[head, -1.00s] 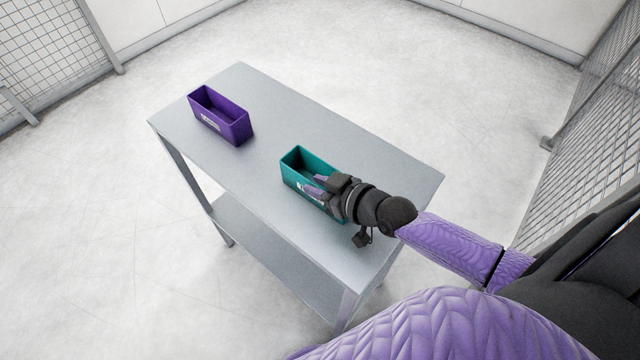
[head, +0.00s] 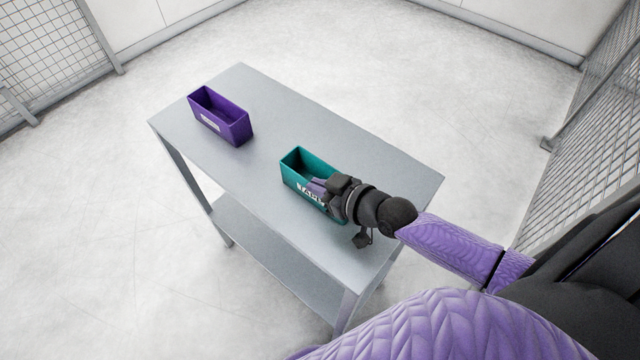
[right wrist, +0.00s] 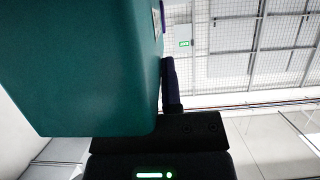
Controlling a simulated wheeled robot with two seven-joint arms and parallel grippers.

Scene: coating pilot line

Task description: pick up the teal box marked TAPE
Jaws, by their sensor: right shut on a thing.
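The teal box (head: 298,169) is open-topped, with a white label reading TAPE on its near long side. It sits upright on the grey table, to the right of the middle in the head view. My right gripper (head: 318,186) is shut on the box at its near right part, and its hand hides the right end. In the right wrist view the teal box (right wrist: 75,65) fills the left side, with a dark finger (right wrist: 170,85) against its edge. My left gripper is not in view.
A purple open box (head: 222,118) with a white label stands at the table's far left, clear of the teal one. The grey table (head: 270,115) has a lower shelf (head: 265,235) and is otherwise bare. Mesh fencing (head: 600,130) stands at the right.

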